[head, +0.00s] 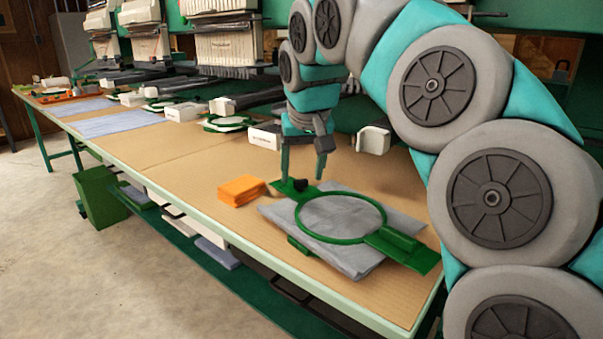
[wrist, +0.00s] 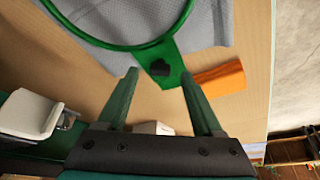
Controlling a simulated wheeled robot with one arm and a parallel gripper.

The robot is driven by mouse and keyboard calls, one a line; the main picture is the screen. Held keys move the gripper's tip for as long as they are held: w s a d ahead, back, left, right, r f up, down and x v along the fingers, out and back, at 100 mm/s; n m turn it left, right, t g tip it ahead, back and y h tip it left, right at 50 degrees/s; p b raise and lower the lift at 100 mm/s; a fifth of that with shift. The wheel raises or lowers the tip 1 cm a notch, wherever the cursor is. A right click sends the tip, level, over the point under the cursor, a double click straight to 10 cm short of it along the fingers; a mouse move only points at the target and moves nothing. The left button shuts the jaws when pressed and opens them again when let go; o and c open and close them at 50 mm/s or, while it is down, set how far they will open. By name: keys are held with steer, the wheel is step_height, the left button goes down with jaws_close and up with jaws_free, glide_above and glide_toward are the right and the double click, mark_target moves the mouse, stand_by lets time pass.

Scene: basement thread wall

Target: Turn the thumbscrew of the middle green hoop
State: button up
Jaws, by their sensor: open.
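A green hoop (head: 383,213) lies on grey cloth at the near end of the table. My gripper (head: 303,172) is open and empty, pointing down above the tab. Another green hoop (head: 208,127) lies farther along the table.
A stack of orange cloths (head: 240,190) lies left of the tab, close to the gripper. White-ended machine arms (head: 265,136) reach over the table behind it. Bare tabletop (head: 180,170) lies left of the orange stack.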

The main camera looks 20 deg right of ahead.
steer(key=shift+x, duration=0.75)
jaws_close()
